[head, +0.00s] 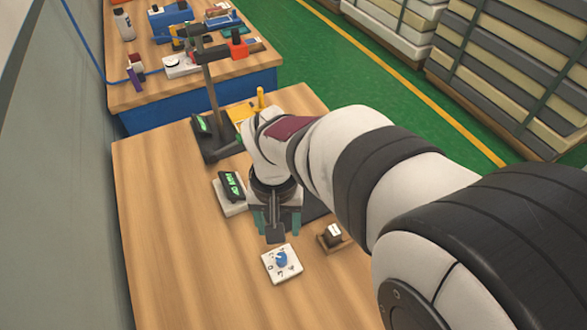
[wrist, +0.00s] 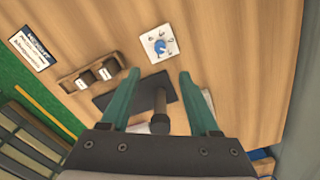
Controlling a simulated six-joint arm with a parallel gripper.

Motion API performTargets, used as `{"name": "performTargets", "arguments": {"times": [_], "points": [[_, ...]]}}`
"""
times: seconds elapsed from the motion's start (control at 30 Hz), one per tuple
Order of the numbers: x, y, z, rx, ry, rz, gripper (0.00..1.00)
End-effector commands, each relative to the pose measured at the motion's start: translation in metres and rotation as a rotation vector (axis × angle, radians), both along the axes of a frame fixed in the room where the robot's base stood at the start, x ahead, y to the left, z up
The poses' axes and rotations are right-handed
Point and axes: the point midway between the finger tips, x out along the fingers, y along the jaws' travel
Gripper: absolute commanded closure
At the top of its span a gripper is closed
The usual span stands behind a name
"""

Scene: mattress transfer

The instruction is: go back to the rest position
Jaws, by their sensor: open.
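My gripper (head: 276,224) is over the near wooden table, with its green fingers spread apart. In the wrist view my gripper (wrist: 160,73) has its two fingers wide open. A dark flat plate with a round-ended post (wrist: 158,101) shows between and below them. The post seems clear of both fingers; its height below them is hard to tell. A white plate with a blue knob (head: 282,260) lies on the table just in front of my gripper, and shows beyond the fingertips in the wrist view (wrist: 160,44).
A wooden holder with a dark block (head: 333,235) stands right of the knob plate. A device with a green display (head: 231,190) and a tall stand (head: 210,90) are left and behind. A second cluttered table (head: 150,93) is farther back. The table's left side is clear.

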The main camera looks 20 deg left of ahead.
Motion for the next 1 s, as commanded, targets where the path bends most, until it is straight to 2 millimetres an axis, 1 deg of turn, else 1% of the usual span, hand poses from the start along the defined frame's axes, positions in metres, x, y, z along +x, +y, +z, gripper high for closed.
{"name": "performTargets", "arguments": {"times": [0.03, 0.13, 0.4, 0.47, 0.53, 0.57, 0.6, 0.63, 0.67, 0.7, 0.73, 0.8, 0.83, 0.9, 1.0], "points": [[0.000, 0.000, 0.007, 0.002, -0.002, -0.001, 0.38], [0.000, 0.000, 0.015, 0.001, 0.000, 0.000, 0.38], [0.000, 0.000, 0.016, 0.000, 0.001, -0.001, 0.38], [0.000, -0.008, 0.020, 0.003, 0.002, -0.022, 0.38], [-0.003, -0.040, 0.032, 0.014, 0.012, -0.112, 0.38], [-0.007, -0.062, 0.039, 0.022, 0.017, -0.171, 0.38], [-0.017, -0.093, 0.047, 0.036, 0.026, -0.265, 0.38], [-0.029, -0.115, 0.052, 0.049, 0.036, -0.340, 0.38], [-0.042, -0.135, 0.056, 0.062, 0.045, -0.412, 0.38], [-0.061, -0.155, 0.058, 0.079, 0.056, -0.503, 0.38], [-0.074, -0.167, 0.058, 0.092, 0.061, -0.562, 0.38], [-0.100, -0.183, 0.055, 0.119, 0.072, -0.674, 0.38], [-0.108, -0.187, 0.053, 0.128, 0.076, -0.707, 0.38], [-0.120, -0.191, 0.051, 0.140, 0.081, -0.755, 0.38], [-0.124, -0.192, 0.049, 0.144, 0.085, -0.770, 0.38]]}}
